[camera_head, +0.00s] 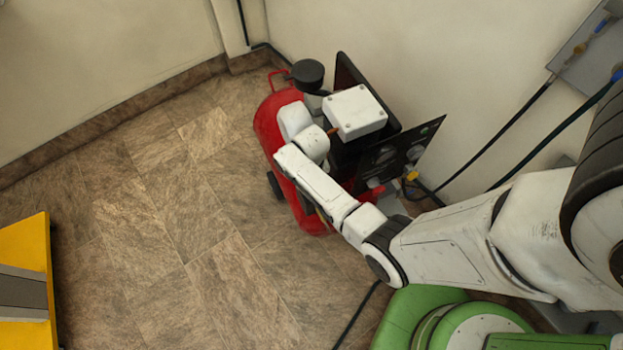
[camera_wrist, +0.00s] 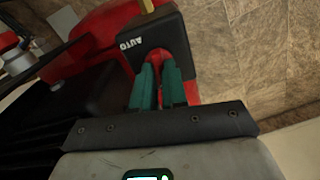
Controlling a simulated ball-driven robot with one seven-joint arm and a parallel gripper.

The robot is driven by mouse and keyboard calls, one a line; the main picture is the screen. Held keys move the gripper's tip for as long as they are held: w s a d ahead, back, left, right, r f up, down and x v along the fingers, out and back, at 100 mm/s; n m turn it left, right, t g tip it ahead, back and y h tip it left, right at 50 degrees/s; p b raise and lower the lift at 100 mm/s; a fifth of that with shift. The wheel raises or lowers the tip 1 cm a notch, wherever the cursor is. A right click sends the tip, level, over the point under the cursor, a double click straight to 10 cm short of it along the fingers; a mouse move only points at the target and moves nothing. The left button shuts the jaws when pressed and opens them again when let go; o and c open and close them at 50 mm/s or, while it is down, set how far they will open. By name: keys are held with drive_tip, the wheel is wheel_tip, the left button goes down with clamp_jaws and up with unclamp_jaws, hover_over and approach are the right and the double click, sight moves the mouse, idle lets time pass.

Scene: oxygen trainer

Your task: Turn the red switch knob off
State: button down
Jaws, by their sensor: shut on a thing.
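The red switch knob (camera_wrist: 157,58) shows in the wrist view as a small red piece on a dark box (camera_wrist: 136,40) with the white word AUTO on it. My gripper (camera_wrist: 160,72) has teal fingertips, which are shut on the knob from below in that picture. The fingers cover most of the knob, so its turned position cannot be told. In the head view the red compressor tank (camera_head: 268,125) stands by the wall, and my arm reaches over it. The knob and my fingertips are hidden there behind my arm.
A black panel (camera_head: 425,135) stands beside the tank on the right, close to the wall. Dark hoses (camera_head: 495,122) run from a wall plate (camera_head: 580,45). A yellow object (camera_head: 28,235) stands at the left. The tiled floor (camera_head: 165,240) between is clear.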

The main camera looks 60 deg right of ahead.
drive_tip(key=shift+n, duration=0.9)
drive_tip(key=c, duration=1.2)
unclamp_jaws()
drive_tip(key=shift+o, duration=0.2)
wheel_tip(320, 180, up, 11)
drive_tip(key=p, duration=0.1)
drive_tip(key=shift+f, duration=0.15)
drive_tip(key=shift+a, duration=0.1)
